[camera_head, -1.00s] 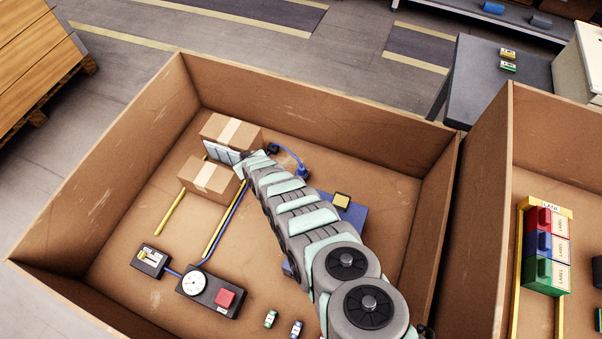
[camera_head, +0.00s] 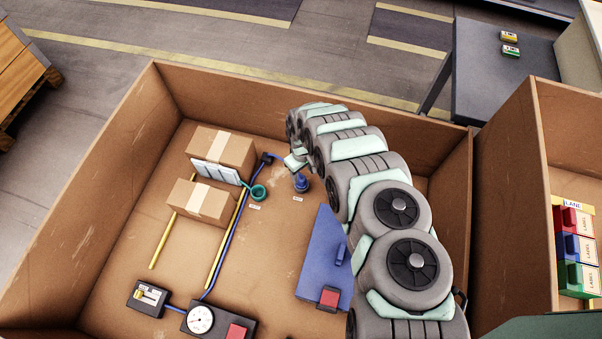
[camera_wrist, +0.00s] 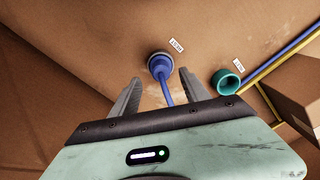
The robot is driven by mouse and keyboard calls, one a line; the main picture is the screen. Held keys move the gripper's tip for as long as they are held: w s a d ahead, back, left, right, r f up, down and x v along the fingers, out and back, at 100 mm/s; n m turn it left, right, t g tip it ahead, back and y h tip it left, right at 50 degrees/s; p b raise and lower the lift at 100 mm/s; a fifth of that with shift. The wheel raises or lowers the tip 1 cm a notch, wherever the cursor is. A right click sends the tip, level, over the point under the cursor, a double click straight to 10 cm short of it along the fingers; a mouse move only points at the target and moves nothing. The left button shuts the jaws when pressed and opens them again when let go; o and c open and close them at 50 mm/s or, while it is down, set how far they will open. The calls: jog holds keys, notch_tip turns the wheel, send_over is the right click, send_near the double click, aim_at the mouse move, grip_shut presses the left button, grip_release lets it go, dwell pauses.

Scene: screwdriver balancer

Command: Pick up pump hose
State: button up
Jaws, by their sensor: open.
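The blue hose (camera_head: 233,215) runs along the box floor from the gauge unit (camera_head: 200,320) up to a spot beside my gripper (camera_head: 296,161). A blue hose end fitting (camera_head: 301,183) stands on the floor close to my gripper, next to a small label. In the wrist view the fitting (camera_wrist: 159,64) lies just beyond and between the spread fingers of my gripper (camera_wrist: 160,84), with a blue length of hose running from it back towards the gripper body. The fingers are open and hold nothing. Part of the hose near the gripper is hidden.
Two cartons (camera_head: 222,148) and yellow rails (camera_head: 162,240) lie further left. A blue case (camera_head: 322,255) is to the right. High cardboard walls (camera_head: 290,92) surround the floor.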

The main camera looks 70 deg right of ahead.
aim_at(301, 177)
jog(key=shift+a+f, duration=0.1)
jog(key=shift+f, duration=0.55)
jog(key=shift+w+f+b, duration=0.2)
jog(key=shift+f+b, duration=1.3)
jog(key=shift+f, duration=0.95)
grip_shut()
